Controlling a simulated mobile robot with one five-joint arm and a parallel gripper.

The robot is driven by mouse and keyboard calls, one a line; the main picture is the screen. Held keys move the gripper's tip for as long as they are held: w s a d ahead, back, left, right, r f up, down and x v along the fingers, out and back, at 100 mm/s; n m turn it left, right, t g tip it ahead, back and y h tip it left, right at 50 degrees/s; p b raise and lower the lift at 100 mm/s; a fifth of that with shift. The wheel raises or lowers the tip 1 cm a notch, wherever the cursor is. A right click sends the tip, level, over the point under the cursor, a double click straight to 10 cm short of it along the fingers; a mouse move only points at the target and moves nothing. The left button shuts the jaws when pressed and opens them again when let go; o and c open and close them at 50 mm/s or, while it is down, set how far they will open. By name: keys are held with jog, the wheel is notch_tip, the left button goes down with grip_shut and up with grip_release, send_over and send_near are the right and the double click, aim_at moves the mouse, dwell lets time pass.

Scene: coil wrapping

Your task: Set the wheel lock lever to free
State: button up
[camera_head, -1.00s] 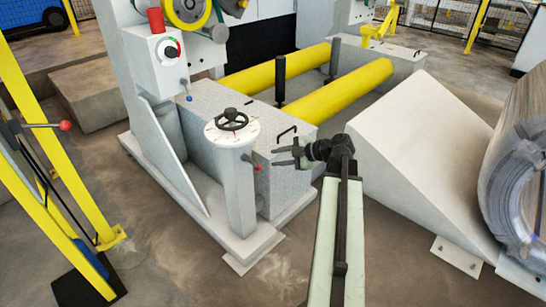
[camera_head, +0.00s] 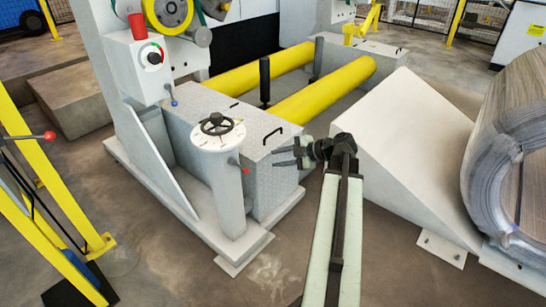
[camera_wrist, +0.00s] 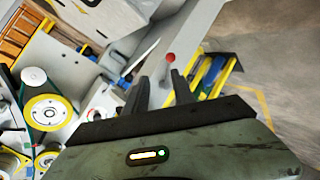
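The lock lever, a short dark rod with a red knob (camera_head: 245,171), sticks out of the right side of the white pedestal (camera_head: 227,200). The pedestal carries a black handwheel (camera_head: 216,124) over a marked dial. My gripper (camera_head: 276,157) is to the right of the lever, with a gap between them; its two dark fingers are spread and empty. In the wrist view, a red ball (camera_wrist: 170,58) shows between the open fingers (camera_wrist: 160,82), apart from both; I cannot tell for sure which red knob this is. The lever's setting cannot be read.
A tread-plate box (camera_head: 265,185) with a black handle stands behind the pedestal. A sloped grey block (camera_head: 410,150) and a wire coil (camera_head: 500,150) are at right. A yellow frame (camera_head: 50,175) with another red-knobbed lever is at left. Floor in front is open.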

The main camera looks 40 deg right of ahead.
jog(key=p+v, duration=0.1)
jog(key=v, duration=0.4)
jog(key=shift+w+p, duration=0.1)
jog(key=shift+p, duration=0.2)
jog(key=shift+c, duration=1)
jog(key=shift+w+a+f, duration=0.2)
jog(key=shift+a, duration=0.2)
grip_shut()
jog(key=w+a+f+m+g+h, duration=0.1)
jog(key=a+f+m+g+h, duration=0.1)
jog(key=a, duration=1)
jog(key=w+a+f+m+g+h, duration=0.1)
jog(key=a+f+m+g+h, duration=0.1)
jog(key=a+f+m+g, duration=0.3)
jog(key=w+a+f+m+g+h, duration=0.1)
jog(key=a+f+m, duration=0.4)
jog(key=a, duration=1.5)
jog(key=m+g+h, duration=0.1)
jog(key=m+g, duration=0.1)
jog(key=m, duration=0.1)
jog(key=shift+m+g, duration=0.4)
